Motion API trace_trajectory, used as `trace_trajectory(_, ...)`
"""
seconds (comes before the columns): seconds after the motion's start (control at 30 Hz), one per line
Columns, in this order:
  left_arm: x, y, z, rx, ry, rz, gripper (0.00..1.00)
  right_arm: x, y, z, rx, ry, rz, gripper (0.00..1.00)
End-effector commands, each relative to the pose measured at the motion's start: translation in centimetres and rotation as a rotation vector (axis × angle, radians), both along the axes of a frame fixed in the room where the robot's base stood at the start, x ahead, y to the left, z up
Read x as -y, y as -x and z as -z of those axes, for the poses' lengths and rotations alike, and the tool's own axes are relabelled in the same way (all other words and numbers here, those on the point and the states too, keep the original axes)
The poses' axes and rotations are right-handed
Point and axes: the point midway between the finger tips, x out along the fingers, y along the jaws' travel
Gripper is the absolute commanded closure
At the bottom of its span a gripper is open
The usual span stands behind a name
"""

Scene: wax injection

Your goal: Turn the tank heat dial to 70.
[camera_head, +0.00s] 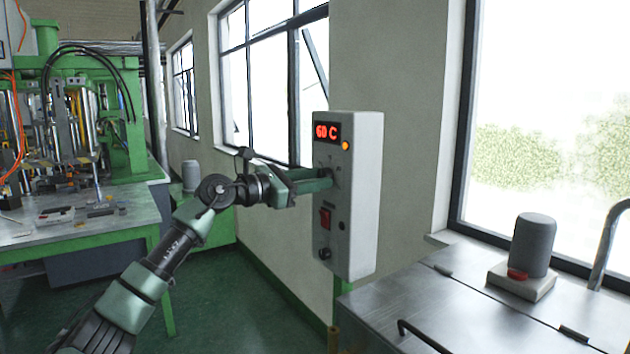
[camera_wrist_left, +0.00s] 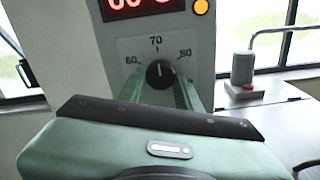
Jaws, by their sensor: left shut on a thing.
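The control box (camera_head: 352,215) is a light grey panel on the wall, with a red display (camera_head: 327,132) reading 60 C. The heat dial is a black knob (camera_wrist_left: 159,73) below it, with marks 60, 70 and 80 around it in the left wrist view. Its white pointer line appears to point up, near the 70 mark (camera_wrist_left: 156,42). My left gripper (camera_head: 325,180) reaches the panel from the left and is shut on the knob, with its green fingers on both sides of it. In the head view the gripper mostly hides the dial. My right gripper is not in view.
An orange lamp (camera_head: 346,145) is beside the display. A red switch (camera_head: 325,218) and a black knob (camera_head: 324,253) sit lower on the box. A metal tank top (camera_head: 450,300) with a grey cylinder (camera_head: 535,245) is at the right. A green-framed workbench (camera_head: 100,225) stands at the left.

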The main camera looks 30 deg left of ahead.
Motion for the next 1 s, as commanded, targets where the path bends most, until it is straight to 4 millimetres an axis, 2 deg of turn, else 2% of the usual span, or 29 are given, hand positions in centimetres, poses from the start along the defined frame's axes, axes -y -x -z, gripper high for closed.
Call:
trace_trajectory(0.17,0.0,0.0,0.0,0.0,0.0,-0.001,1.0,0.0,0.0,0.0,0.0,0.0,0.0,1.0)
trace_trajectory(0.2,0.0,0.0,0.0,0.0,0.0,-0.001,0.58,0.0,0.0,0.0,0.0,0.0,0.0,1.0)
trace_trajectory(0.27,0.0,0.0,0.0,0.0,0.001,-0.001,0.45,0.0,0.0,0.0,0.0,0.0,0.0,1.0)
trace_trajectory(0.57,-0.1,0.1,0.0,0.0,0.001,-0.001,0.45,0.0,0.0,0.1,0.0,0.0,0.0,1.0)
trace_trajectory(0.67,-0.4,0.6,0.2,-0.001,0.001,-0.001,0.45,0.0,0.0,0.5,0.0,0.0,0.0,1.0)
trace_trajectory(1.0,-2.5,5.7,0.5,-0.002,-0.002,-0.004,0.45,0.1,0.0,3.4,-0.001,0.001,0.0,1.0)
